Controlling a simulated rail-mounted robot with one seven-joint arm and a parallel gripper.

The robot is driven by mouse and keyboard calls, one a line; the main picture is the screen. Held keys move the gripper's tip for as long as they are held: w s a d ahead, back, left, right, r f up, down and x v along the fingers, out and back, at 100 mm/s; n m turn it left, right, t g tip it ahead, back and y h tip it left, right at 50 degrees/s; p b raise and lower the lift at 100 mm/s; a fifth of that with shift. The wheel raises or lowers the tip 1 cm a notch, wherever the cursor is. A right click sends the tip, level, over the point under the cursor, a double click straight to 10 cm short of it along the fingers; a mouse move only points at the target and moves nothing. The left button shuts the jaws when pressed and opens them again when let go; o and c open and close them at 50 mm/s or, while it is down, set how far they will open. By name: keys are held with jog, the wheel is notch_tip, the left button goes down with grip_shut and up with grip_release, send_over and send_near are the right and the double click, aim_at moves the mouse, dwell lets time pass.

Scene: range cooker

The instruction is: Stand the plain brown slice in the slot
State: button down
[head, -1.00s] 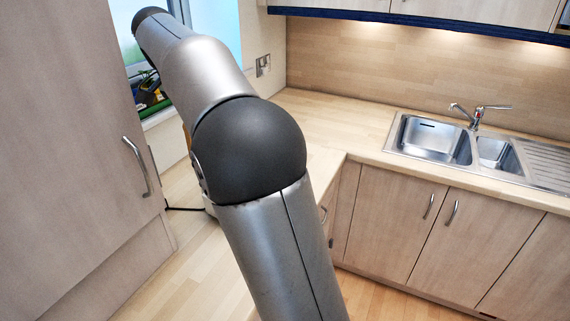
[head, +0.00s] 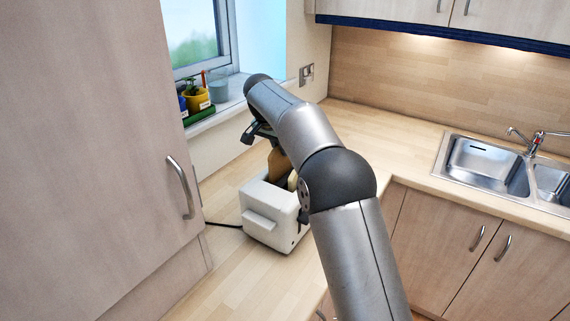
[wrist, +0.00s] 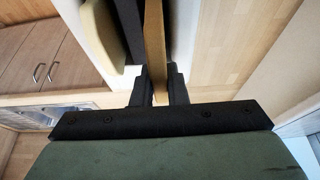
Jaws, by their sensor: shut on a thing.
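A plain brown slice (head: 278,163) stands upright at the top of a white toaster (head: 268,228) on the counter. My gripper (head: 262,134) is above the toaster, partly hidden by my arm in the head view. In the wrist view, my gripper (wrist: 158,86) is shut on the brown slice (wrist: 154,42), which shows edge-on between the two fingers. A paler slice (wrist: 103,28) stands beside it to the left; it also shows in the head view (head: 292,182). I cannot tell how far the brown slice's lower edge is inside the slot.
A tall cabinet (head: 90,150) with a handle is close on the left. Small pots (head: 196,98) stand on the window sill behind the toaster. A sink (head: 484,165) is at the right. The counter in front of the toaster is clear.

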aim_at(281, 176)
jog(key=shift+f+p, duration=0.3)
jog(key=shift+f, duration=1.95)
jog(key=shift+f, duration=0.25)
jog(key=c, duration=1.4)
grip_release()
jog(key=shift+r, duration=0.1)
jog(key=shift+c, duration=0.2)
